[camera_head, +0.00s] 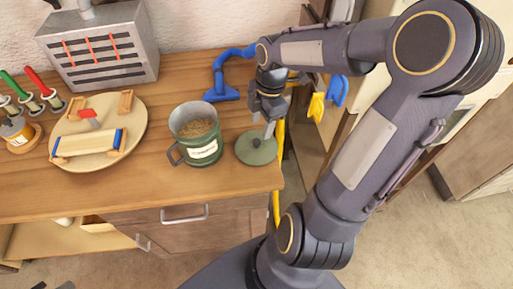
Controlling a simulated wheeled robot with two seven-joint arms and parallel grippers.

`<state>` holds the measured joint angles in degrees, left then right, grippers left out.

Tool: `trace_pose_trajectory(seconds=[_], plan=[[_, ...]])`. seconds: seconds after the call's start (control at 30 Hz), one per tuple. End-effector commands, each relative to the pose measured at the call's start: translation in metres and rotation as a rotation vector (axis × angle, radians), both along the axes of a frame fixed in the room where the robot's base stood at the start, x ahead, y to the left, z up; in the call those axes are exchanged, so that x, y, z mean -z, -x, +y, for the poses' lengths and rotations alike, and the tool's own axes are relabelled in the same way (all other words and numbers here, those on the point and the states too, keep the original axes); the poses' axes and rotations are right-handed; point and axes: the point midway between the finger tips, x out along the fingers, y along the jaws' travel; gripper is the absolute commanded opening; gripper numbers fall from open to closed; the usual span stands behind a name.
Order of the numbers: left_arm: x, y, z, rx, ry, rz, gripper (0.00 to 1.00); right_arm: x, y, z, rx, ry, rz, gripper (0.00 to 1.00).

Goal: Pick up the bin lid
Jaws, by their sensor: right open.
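The bin lid (256,151) is a dark green disc with a pale upright handle. It lies flat near the bench's right edge. My right gripper (270,115) is open, pointing down at the top of the handle. I cannot tell whether the handle is between the fingers or just below them. The bin (179,141) is a green mug-like pot with a side handle and a white label, open and filled with brown shavings. It stands left of the lid. My left gripper is not in view.
A round wooden board (136,103) with a clamped frame lies left of the bin. A grey metal box (100,50) stands at the back. A blue tool (222,92) lies behind the lid. The front of the wooden bench (120,190) is clear.

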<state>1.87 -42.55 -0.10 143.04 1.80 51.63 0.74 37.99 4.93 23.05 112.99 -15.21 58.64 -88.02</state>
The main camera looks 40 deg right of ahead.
Motion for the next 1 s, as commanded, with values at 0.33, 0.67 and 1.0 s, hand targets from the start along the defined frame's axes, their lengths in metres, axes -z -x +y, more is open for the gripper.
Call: trace_pose_trajectory(seconds=[0.33,0.67,1.0], plan=[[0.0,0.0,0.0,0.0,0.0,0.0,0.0,0.035,-0.005,0.0,-0.065,-0.007,0.005,0.47],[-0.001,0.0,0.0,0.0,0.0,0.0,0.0,0.079,-0.01,0.007,-0.063,-0.007,0.005,0.47],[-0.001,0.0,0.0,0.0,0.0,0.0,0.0,0.083,-0.01,0.007,-0.062,-0.005,0.003,0.42]])
